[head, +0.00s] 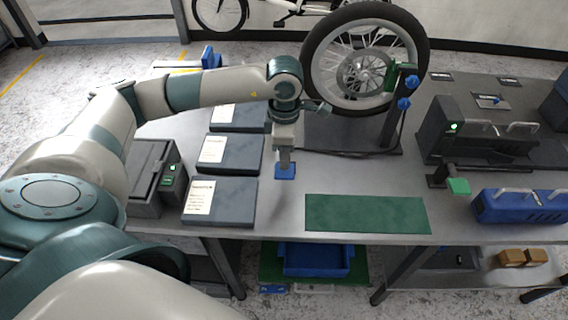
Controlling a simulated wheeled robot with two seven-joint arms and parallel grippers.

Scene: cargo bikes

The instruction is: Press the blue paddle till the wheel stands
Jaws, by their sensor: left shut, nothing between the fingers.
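The blue paddle (285,172) is a small blue square on the grey table. My left gripper (284,160) points straight down right at the paddle, with its fingers shut and nothing between them. The fingertips look to be on or just above the paddle; I cannot tell whether they touch. The spoked wheel (365,58) with a black tyre is upright in a dark stand with blue knobs, behind and right of the gripper. I cannot tell from this single picture whether it is turning. My right gripper is not in view.
Several dark pads with white labels (220,200) lie left of the paddle. A dark box (155,180) stands further left. A green mat (367,213) lies to the right, a green paddle (459,187) and a blue case (520,207) beyond it. Bare table surrounds the blue paddle.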

